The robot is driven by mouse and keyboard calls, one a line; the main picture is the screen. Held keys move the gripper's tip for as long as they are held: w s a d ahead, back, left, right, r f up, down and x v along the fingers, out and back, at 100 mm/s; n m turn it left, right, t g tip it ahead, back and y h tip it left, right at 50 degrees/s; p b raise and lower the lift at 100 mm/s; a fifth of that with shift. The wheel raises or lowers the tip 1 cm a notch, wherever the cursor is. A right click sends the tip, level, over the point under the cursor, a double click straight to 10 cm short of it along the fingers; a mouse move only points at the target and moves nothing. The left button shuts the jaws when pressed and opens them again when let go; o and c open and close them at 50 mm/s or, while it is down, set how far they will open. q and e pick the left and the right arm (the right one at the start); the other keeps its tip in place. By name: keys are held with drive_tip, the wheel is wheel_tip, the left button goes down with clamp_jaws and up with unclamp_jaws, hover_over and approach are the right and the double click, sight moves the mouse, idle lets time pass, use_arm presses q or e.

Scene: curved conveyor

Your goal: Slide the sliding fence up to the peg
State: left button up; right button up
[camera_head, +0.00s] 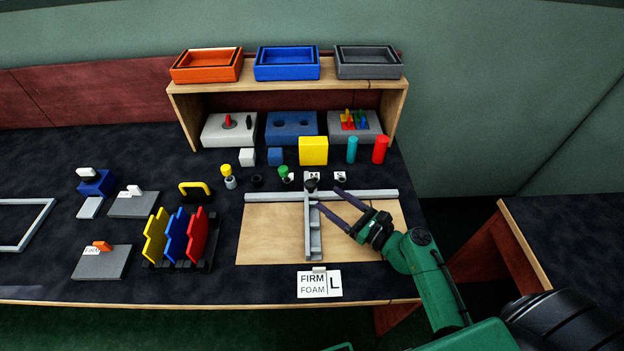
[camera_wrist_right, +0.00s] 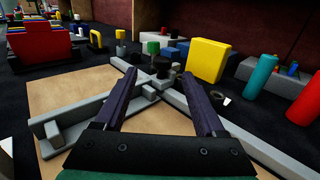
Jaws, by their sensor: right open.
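The sliding fence (camera_head: 314,235) is a grey bar lying across a light wooden board (camera_head: 270,235). Its far end meets a long grey rail (camera_head: 370,194) along the board's back edge. A black knob (camera_head: 311,185) stands at that end and shows in the wrist view (camera_wrist_right: 161,66). My right gripper (camera_head: 329,197) is open, just right of the fence's far end. In the wrist view, the knob appears ahead between its fingers (camera_wrist_right: 160,78); contact cannot be told. I cannot clearly pick out the peg. My left gripper is not in view.
A yellow block (camera_head: 313,150), teal cylinder (camera_head: 352,150) and red cylinder (camera_head: 381,149) stand behind the rail. A card reading FIRM FOAM L (camera_head: 319,284) is at the front. Coloured plates (camera_head: 177,236) stand left. The board is bare on both sides of the fence.

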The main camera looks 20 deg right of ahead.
sight(315, 187)
drive_tip(key=x, duration=0.5)
drive_tip(key=shift+w+d+f, duration=0.1)
drive_tip(key=shift+w+d, duration=0.15)
drive_tip(key=x, duration=0.3)
drive_tip(key=shift+s+p, duration=0.1)
drive_tip(key=shift+p, duration=0.25)
drive_tip(key=shift+a, duration=0.2)
drive_tip(key=shift+w+f, duration=0.1)
drive_tip(key=shift+w, duration=0.1)
drive_tip(key=shift+c, duration=0.4)
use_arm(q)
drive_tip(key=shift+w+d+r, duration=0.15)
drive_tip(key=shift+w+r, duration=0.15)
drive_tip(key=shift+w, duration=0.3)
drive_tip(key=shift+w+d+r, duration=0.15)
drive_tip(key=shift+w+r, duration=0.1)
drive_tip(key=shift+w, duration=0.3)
use_arm(e)
clamp_jaws()
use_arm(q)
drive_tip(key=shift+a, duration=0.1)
